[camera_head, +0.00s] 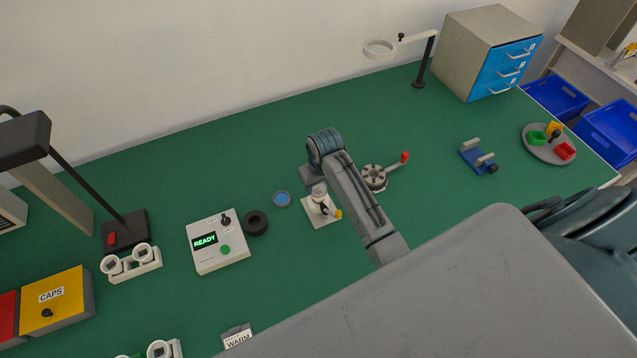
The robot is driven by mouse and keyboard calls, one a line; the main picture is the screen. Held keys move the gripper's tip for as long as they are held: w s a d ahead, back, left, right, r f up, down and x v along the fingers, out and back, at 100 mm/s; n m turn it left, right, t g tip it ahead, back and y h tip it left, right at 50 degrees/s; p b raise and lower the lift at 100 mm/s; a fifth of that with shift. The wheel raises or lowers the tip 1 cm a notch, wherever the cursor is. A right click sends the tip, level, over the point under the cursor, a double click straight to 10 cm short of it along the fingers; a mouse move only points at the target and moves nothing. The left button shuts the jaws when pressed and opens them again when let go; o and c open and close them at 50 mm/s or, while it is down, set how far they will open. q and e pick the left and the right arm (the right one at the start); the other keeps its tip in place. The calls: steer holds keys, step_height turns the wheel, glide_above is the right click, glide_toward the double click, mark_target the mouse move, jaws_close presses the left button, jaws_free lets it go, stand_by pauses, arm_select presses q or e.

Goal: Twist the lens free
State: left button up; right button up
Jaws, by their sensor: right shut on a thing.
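A small white fixture stands on a square base plate (312,215) in the middle of the green bench, with a yellow-tipped lever at its right side. My right gripper (317,184) points down over it, shut on the pale upper part of the fixture (319,196). My gripper and arm hide most of that part, so I cannot tell whether it is the lens or whether it is loose. My left gripper is not in view.
A black ring (256,223) and a control box (218,243) reading READY stand to the left. A round device with a red-handled crank (373,177) stands close right of my arm. A blue clamp (478,158) is farther right. The bench behind the fixture is clear.

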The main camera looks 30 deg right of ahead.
mark_target(322, 188)
steer(key=n, duration=0.3)
steer(key=shift+d+y, duration=0.1)
steer(key=shift+y, duration=0.2)
steer(key=o, duration=1)
steer(key=shift+r, duration=0.1)
steer(key=shift+r, duration=0.35)
step_height(322, 188, up, 10)
steer(key=s+b, duration=0.1)
steer(key=b, duration=0.2)
steer(key=shift+s+d, duration=0.2)
steer(key=shift+s, duration=0.05)
